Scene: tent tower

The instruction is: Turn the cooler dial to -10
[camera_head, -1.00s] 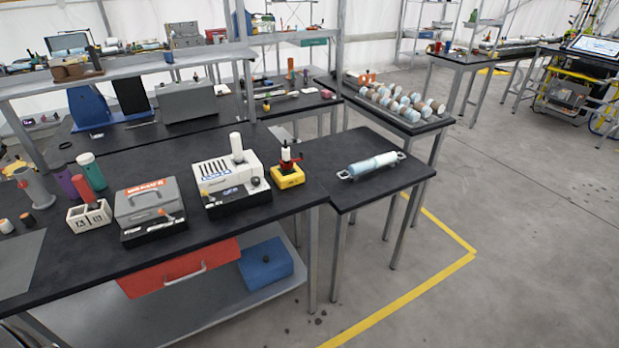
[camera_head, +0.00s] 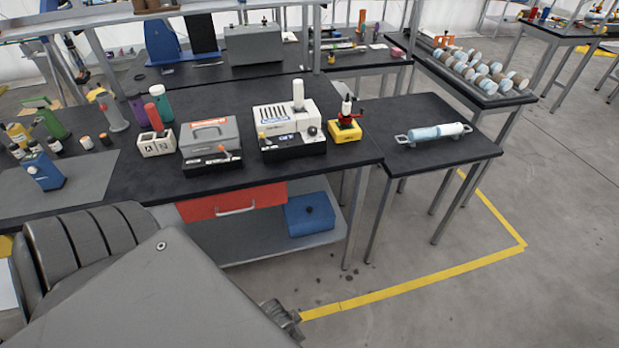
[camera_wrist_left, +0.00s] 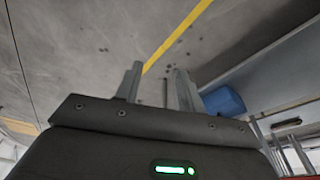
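A white bench device (camera_head: 283,117) with slots on top, a white upright cylinder and a black base stands on the black bench. A dark round dial (camera_head: 312,131) is at its front right; its setting is too small to read. This looks like the cooler, though I cannot read its label. My left gripper (camera_wrist_left: 157,70) is open and empty in the left wrist view, its two fingers apart. It is above the floor, in front of the bench and away from the device. My grey left arm fills the lower left of the head view. My right gripper is not in view.
A grey box with an orange label (camera_head: 209,135) stands left of the device, a yellow-based red tool (camera_head: 344,126) right of it. A red drawer (camera_head: 232,203) and blue box (camera_head: 309,214) are below the bench top. Open floor (camera_head: 560,240) lies right.

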